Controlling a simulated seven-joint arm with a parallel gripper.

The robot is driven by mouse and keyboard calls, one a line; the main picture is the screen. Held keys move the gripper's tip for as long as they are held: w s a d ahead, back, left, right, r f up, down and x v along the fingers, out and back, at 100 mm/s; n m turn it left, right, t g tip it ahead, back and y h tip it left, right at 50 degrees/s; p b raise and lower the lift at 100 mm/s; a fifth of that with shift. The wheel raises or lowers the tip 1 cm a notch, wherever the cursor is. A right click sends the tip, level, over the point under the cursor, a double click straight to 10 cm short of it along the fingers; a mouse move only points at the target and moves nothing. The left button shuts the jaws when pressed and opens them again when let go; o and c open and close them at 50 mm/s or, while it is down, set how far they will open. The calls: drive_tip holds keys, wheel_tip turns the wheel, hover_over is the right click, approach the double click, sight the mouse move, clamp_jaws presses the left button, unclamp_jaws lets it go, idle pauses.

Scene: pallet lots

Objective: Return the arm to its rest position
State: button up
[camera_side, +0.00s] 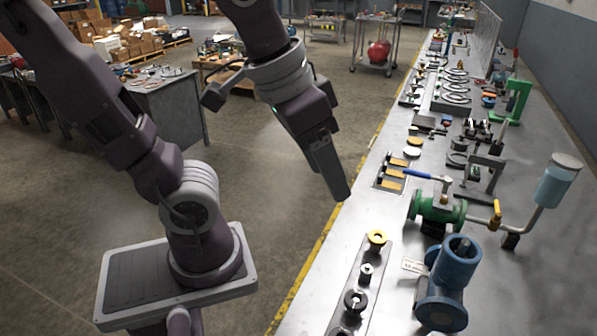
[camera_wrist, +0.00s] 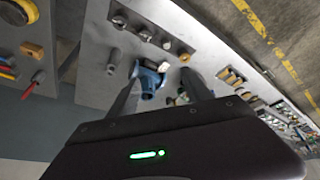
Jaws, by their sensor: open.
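My gripper (camera_side: 338,188) hangs from my purple and grey arm near the left edge of the long metal workbench (camera_side: 325,295). Its fingers point down and toward the bench, and it touches nothing that I can see. In the wrist view my gripper (camera_wrist: 163,88) shows two dark fingers spread apart with nothing held between them. A blue pipe fitting (camera_wrist: 150,80) shows beyond the gap between the fingers. The same blue fitting (camera_side: 446,280) stands on the bench in the side view, to the right of my gripper and apart from it.
A green valve (camera_side: 437,207) with a blue handle stands behind the blue fitting. A plate with a yellow-topped part (camera_side: 376,238) and dark knobs lies at the bench's near left. Several tools cover the bench farther back. The floor (camera_side: 270,200) left of the bench is open.

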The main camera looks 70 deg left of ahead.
drive_tip(key=shift+t+y, duration=0.3)
drive_tip(key=shift+t, duration=0.2)
drive_tip(key=s+a, duration=0.1)
drive_tip(key=s, duration=0.1)
drive_tip(key=s+a+f, duration=0.1)
drive_tip(key=shift+s+f, duration=0.15)
drive_tip(key=shift+s, duration=0.2)
